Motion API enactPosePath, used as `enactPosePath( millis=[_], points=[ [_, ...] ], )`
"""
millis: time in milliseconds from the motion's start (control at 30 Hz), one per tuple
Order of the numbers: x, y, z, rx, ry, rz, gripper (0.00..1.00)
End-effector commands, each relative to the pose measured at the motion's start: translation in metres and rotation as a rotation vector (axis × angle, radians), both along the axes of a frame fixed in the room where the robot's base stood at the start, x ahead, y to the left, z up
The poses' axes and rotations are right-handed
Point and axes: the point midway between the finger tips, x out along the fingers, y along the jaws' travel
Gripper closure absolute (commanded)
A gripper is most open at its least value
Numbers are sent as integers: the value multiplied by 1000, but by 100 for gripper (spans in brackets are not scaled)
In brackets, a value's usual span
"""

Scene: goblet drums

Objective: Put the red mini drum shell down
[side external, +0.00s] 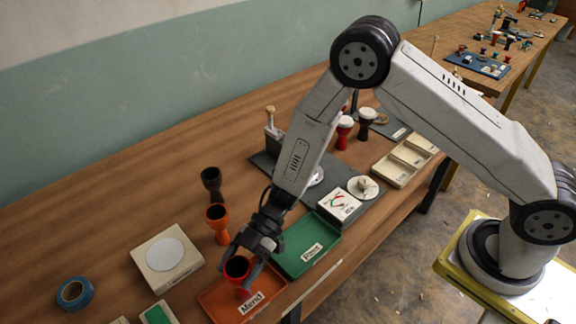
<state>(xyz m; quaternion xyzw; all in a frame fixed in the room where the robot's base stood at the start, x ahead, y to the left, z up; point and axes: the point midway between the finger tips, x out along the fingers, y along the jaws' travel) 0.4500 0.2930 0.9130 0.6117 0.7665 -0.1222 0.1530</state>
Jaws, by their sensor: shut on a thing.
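The red mini drum shell (240,279) is upright, its dark open mouth facing up. My gripper (238,266) is shut on it near the rim, with a finger on either side. The shell is over the back part of the orange tray labelled "Mend" (279,285). I cannot tell whether its foot touches the tray floor, as the lower part is hard to make out. The green tray labelled "Pass" (291,262) is just to the right and looks empty.
An orange shell (217,222) and a dark brown shell (212,183) stand behind my gripper. A white scale-like box (148,272) and blue tape (75,292) lie left. Finished drums (344,133), a dark mat and cream bins (396,172) are right. Bare wood lies at the back left.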

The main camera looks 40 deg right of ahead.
Motion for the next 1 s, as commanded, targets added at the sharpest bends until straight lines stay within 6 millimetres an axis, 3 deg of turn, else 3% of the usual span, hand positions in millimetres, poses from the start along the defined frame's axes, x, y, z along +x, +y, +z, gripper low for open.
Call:
enactPosePath(
  millis=[567,600,633,1000],
  points=[
    [0,0,-10,0,-1,-1,91],
    [0,0,-10,0,-1,-1,9],
    [0,0,-10,0,-1,-1,0],
    [0,0,-8,0,-2,0,0]
  ],
)
